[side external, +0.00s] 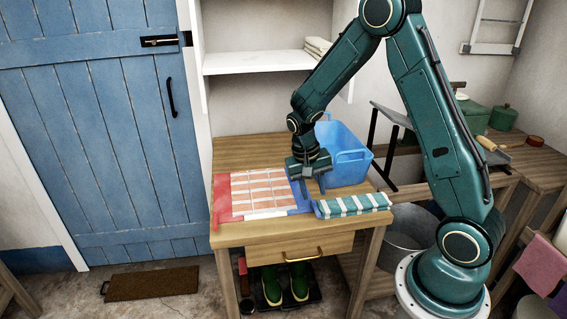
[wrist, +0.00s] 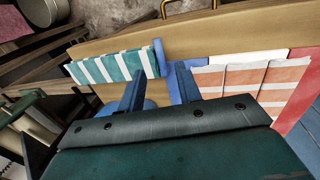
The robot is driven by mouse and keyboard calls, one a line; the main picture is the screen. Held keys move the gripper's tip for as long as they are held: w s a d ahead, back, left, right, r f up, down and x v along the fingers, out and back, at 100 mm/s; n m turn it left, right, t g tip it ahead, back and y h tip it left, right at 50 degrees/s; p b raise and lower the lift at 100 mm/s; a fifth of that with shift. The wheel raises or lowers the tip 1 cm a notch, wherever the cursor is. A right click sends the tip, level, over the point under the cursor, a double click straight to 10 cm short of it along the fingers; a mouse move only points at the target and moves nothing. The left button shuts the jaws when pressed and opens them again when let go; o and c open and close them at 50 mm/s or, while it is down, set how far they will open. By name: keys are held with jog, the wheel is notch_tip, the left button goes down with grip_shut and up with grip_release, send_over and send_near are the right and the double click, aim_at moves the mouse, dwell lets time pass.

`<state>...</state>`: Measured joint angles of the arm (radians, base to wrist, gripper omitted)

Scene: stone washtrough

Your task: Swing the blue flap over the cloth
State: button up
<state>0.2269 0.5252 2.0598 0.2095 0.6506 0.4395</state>
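A cloth with orange and white stripes (side external: 262,191) lies flat on a folding board on the table. It also shows in the wrist view (wrist: 250,80). The board has a red flap (side external: 222,198) on the left, a white middle and a blue flap (side external: 299,190) on the right in the side view. The blue flap lies flat beside the cloth and shows partly in the wrist view (wrist: 172,62). The fingers and palm hide part of the flap in the wrist view (wrist: 160,85).
A folded teal and white striped cloth (side external: 352,204) lies just right of my gripper. A blue basket (side external: 343,158) stands close behind it. The wooden table's (side external: 240,237) front edge is near, and a dark rack (side external: 390,120) stands to the right.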

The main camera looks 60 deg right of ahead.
aim_at(317, 209)
jog(key=shift+s+d+f, duration=0.15)
jog(key=shift+f, duration=0.8)
jog(key=shift+s+d+f, duration=0.1)
jog(key=shift+f, duration=0.85)
jog(key=shift+s+d+f, duration=0.15)
jog(key=shift+f, duration=0.8)
grip_shut()
